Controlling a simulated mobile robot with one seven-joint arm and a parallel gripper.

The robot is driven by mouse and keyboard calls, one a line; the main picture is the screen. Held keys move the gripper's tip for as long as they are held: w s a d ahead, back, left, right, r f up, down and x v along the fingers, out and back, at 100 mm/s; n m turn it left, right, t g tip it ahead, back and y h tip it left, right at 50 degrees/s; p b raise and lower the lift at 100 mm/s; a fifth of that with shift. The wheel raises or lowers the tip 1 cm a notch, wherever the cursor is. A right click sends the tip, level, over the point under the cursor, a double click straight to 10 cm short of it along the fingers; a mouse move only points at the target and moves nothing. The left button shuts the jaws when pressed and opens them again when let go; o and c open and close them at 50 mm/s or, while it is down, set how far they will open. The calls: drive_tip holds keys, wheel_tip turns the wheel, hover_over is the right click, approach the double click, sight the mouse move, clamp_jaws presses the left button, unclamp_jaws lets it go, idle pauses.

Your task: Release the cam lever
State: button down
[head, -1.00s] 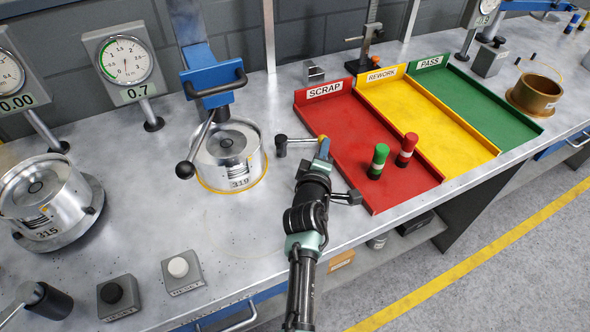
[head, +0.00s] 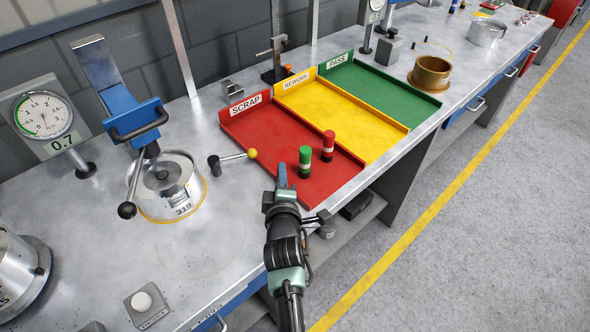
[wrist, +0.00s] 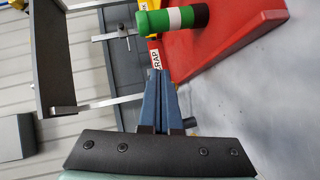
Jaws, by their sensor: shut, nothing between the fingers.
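A blue clamp fixture (head: 133,117) stands over the round metal housing marked 319 (head: 177,199). A black-knobbed lever (head: 128,209) slopes down from it at the housing's left side. A shorter lever with a yellow ball end (head: 252,154) and a dark hub (head: 214,165) stands on the bench right of the housing. I cannot tell which is the cam lever. My gripper (head: 282,170) is right of the yellow ball, apart from it, in front of the red tray. Its blue fingers are together and empty in the wrist view (wrist: 158,85). No lever shows there.
The red SCRAP tray (head: 258,134) holds a green-capped cylinder (head: 305,160) and a red-capped one (head: 327,146), close to my gripper. Yellow (head: 345,103) and green (head: 393,90) trays lie beyond. A white button box (head: 144,305) is at the front left.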

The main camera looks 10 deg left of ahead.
drive_tip(key=shift+s+d+r, duration=0.3)
drive_tip(key=shift+d+r, duration=0.1)
drive_tip(key=shift+d, duration=0.3)
drive_tip(key=shift+d+f+p, duration=0.15)
drive_tip(key=shift+d+p, duration=0.45)
drive_tip(key=shift+d, duration=0.05)
drive_tip(key=shift+s+d, duration=0.2)
drive_tip(key=shift+d, duration=0.1)
